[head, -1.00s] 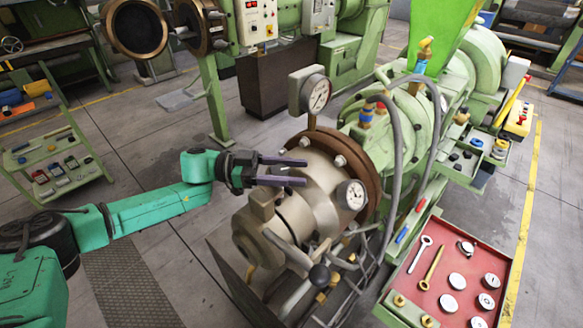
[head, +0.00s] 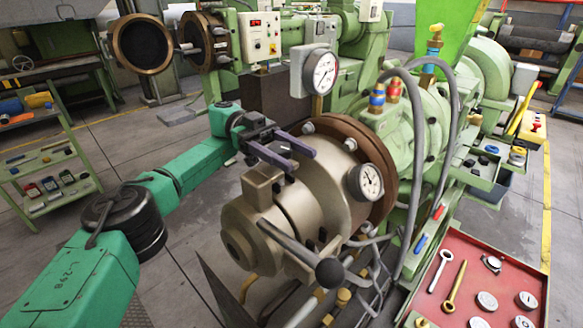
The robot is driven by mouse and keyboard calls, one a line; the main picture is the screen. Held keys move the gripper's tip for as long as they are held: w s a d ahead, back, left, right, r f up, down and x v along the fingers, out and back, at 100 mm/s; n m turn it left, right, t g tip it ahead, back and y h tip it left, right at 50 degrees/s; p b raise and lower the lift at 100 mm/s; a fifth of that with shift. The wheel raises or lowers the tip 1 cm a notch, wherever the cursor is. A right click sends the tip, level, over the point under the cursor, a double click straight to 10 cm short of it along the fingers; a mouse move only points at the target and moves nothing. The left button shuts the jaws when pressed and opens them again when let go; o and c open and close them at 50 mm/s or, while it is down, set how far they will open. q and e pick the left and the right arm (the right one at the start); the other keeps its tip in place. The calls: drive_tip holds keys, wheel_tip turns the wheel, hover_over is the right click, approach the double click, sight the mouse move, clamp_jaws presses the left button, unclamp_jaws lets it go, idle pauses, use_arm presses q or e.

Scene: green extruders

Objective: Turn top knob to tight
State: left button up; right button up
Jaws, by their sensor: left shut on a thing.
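The beige extruder head (head: 315,195) with a brown flange (head: 380,165) fills the middle of the head view. Pale rounded bolts (head: 350,144) sit around the flange. My left gripper (head: 303,161) is at the upper left of the beige head, with its two purple fingers pointing right. It is shut on a small part there, which I take for the top knob. The fingers mostly hide this part, and its turn angle cannot be told. My right gripper is not in view.
A dial gauge on a post (head: 324,72) stands just behind the fingers, and a second gauge (head: 366,181) is to their right. A black-knobbed lever (head: 329,271) juts out in front. Grey hoses (head: 417,150) arch at right. A red tool tray (head: 467,252) is lower right.

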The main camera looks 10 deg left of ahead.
use_arm(q)
drive_tip(key=shift+f, duration=0.15)
drive_tip(key=o, duration=1.4)
drive_tip(key=shift+s, duration=0.1)
